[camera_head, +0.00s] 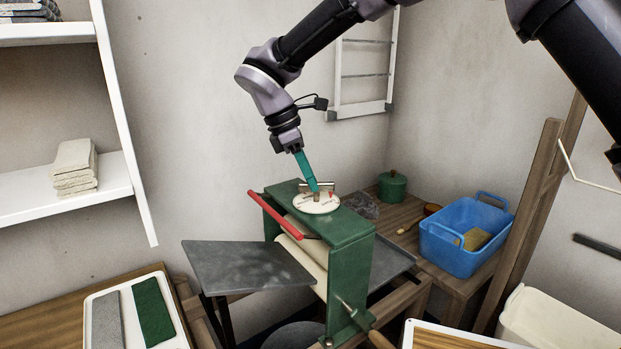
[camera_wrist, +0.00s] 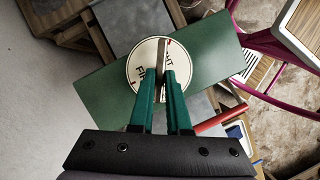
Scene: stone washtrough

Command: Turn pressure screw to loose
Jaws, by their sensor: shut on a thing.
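The pressure screw has a metal cross handle (camera_wrist: 161,55) above a round white dial (camera_wrist: 137,84) with printed letters and red marks. The dial also shows in the head view (camera_head: 305,204), on top of the green mangle frame (camera_head: 344,226). My gripper (camera_wrist: 165,75), with teal fingers, reaches down from above and is shut on the screw handle, over the dial. In the head view my gripper (camera_head: 314,187) hides part of the handle. Only part of the dial's lettering is readable, and I cannot tell the setting the handle points to.
A red bar (camera_head: 275,214) slants along the mangle's left side above cream rollers (camera_head: 306,252). A grey side board (camera_head: 245,266) extends left. A blue basket (camera_head: 466,235) and green pot (camera_head: 392,187) stand on the wooden table behind right. White shelves (camera_head: 75,190) are at the left wall.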

